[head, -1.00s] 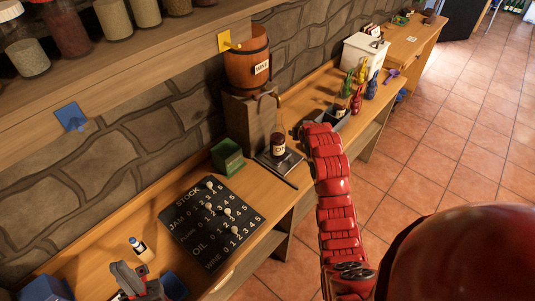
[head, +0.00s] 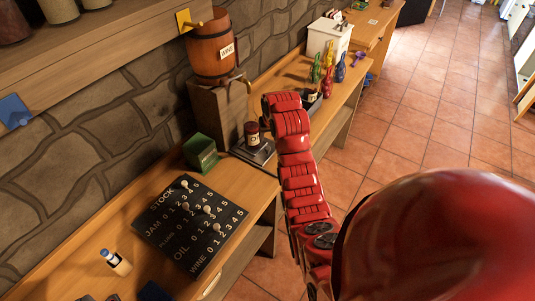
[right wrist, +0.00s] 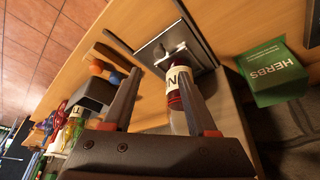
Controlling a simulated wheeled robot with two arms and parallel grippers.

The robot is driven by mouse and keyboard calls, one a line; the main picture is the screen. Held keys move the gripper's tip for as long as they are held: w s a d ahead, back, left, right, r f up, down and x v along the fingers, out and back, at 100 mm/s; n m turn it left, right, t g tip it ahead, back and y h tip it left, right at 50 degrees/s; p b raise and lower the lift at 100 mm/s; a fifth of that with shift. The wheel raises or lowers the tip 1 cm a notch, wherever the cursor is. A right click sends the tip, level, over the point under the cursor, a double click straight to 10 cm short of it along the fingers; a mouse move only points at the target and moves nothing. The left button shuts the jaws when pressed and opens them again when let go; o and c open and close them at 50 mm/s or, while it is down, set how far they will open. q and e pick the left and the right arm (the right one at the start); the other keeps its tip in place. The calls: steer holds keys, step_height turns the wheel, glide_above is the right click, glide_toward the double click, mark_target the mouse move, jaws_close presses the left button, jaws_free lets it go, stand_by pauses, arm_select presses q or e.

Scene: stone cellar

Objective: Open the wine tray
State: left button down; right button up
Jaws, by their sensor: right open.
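The barrel marked WINE (head: 212,52) stands on a grey-brown block (head: 214,105) against the stone wall. No tray marked wine can be made out. A dark open tray (head: 313,101) holding a bottle lies further along the bench, partly behind my right arm. My right gripper (right wrist: 158,78) is open in the right wrist view, its jaws over the bench beside a dark red labelled jar (right wrist: 176,98); no grip on the jar shows. In the head view the red arm hides these jaws. Only dark tips of my left gripper (head: 98,297) show at the bottom edge.
A green HERBS box (head: 201,153), black stock board (head: 190,224) and small bottle (head: 115,262) are on the bench (head: 75,243). Coloured bottles (head: 327,62) and a white box (head: 327,37) stand further back.

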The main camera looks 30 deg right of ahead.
mark_target(268, 148)
steer(key=p+x, duration=0.2)
steer(key=x, duration=0.5)
steer(key=shift+w+d+f, duration=0.15)
steer(key=shift+w+f, duration=0.1)
steer(key=shift+f, duration=0.05)
steer(key=shift+p+x, duration=0.4)
steer(key=shift+x, duration=0.55)
jaws_close()
stand_by(0.4)
